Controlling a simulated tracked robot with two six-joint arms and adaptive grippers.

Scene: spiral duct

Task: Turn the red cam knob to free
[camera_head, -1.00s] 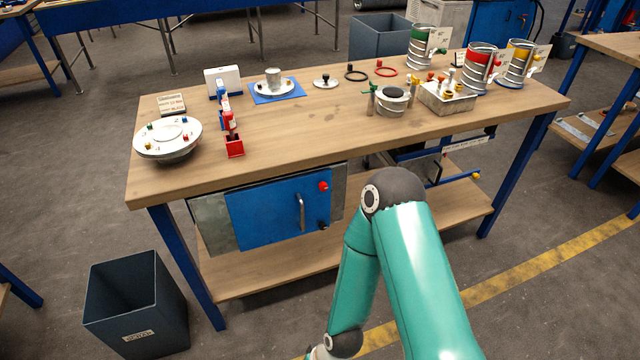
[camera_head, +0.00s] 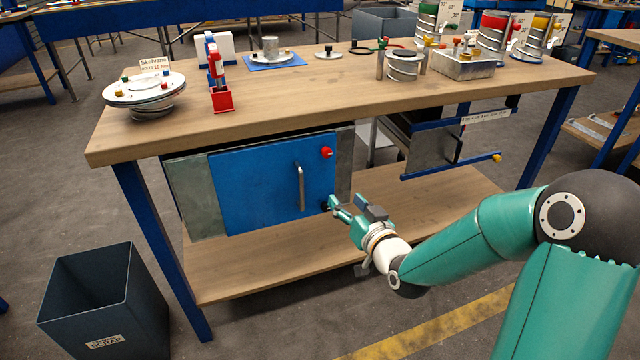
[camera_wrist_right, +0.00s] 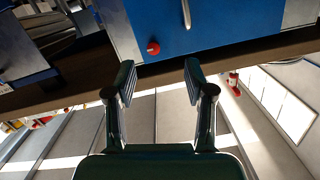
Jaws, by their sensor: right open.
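The red cam knob (camera_head: 326,152) sits at the upper right of a blue door panel (camera_head: 255,185) under the workbench. In the right wrist view the red knob (camera_wrist_right: 153,48) shows on the blue panel, beyond the gap between the fingertips. My right gripper (camera_head: 346,207) is open and empty, below and slightly right of the red knob, near the panel's lower right corner. In the right wrist view its fingers (camera_wrist_right: 160,78) are spread and apart from the knob. The black knob (camera_head: 325,207) is partly hidden by the fingertips. My left gripper is not in view.
A bar handle (camera_head: 300,187) stands out from the panel left of the red knob. A grey bracket with a blue rail (camera_head: 450,167) hangs to the right. The wooden lower shelf (camera_head: 270,265) is below. A scrap bin (camera_head: 105,310) stands at the left.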

